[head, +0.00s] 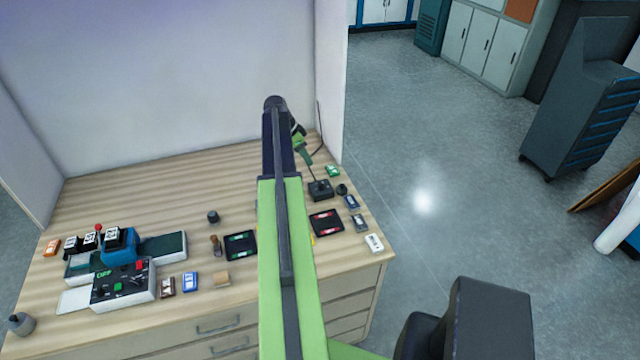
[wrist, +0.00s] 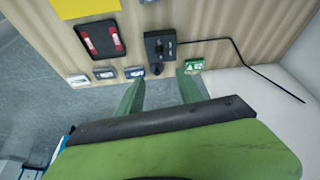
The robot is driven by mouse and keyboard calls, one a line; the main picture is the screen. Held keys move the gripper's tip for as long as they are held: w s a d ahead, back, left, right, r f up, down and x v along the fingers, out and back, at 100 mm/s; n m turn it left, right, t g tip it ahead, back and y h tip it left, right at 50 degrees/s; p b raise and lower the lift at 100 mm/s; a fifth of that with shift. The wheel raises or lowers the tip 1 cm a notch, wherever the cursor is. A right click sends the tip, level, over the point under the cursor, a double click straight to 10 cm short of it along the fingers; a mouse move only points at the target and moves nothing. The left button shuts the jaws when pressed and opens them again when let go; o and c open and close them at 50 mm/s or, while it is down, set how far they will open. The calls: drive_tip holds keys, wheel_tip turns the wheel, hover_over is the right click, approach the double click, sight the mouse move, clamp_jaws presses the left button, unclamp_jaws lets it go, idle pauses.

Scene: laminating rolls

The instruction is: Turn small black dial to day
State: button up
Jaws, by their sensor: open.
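A small round black dial-like piece (head: 342,189) sits near the table's right edge, beside a black box with a thin rod (head: 320,191). In the wrist view the small dark piece (wrist: 158,69) shows between and just beyond my fingertips, with the black box (wrist: 160,46) above it. Another small black knob (head: 213,217) stands alone mid-table. I cannot read a day mark on either. My gripper (head: 306,156) is beyond the green arm, above the table's right part. In the wrist view my gripper (wrist: 159,78) is open, its green fingers apart with nothing held.
Small blocks line the right edge, including a green one (head: 333,171) and a white one (head: 374,242). A black-red tray (head: 326,223) lies nearby. A control panel with buttons (head: 124,285) stands at left. The wall (head: 170,80) closes the back; the table's rear middle is clear.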

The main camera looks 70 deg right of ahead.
sight(321, 184)
drive_tip(key=b+x, duration=0.7)
drive_tip(key=x, duration=0.1)
drive_tip(key=b+x, duration=0.8)
drive_tip(key=shift+w+a+f, duration=0.1)
drive_tip(key=shift+f, duration=0.55)
drive_tip(key=shift+r, duration=0.1)
clamp_jaws()
